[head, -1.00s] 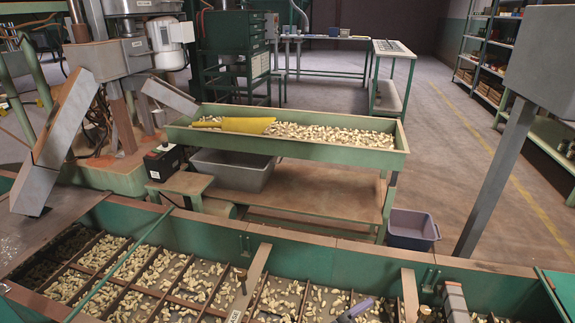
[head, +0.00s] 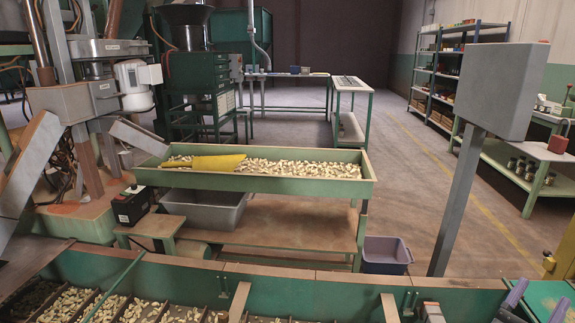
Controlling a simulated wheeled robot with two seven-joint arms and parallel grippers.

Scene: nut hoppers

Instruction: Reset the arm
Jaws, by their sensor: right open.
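My right gripper (head: 537,302) shows at the bottom right corner of the head view. Its two purple-grey fingers stand apart with a gap between them, and nothing shows in the gap. It is over or beside a green surface (head: 548,291) at the right end of the hopper; I cannot tell how high above it. The rest of the right arm is cut off by the frame. My left gripper and arm are not in view. The green hopper (head: 300,290) with divided bins of nuts runs along the bottom edge, and its near part is cut off.
A green trough (head: 365,182) of nuts with a yellow scoop (head: 204,162) stands beyond the hopper. A grey bin (head: 205,205) and a purple bin (head: 386,255) sit below. A grey box on a post (head: 459,200) rises at right. Open floor lies behind it.

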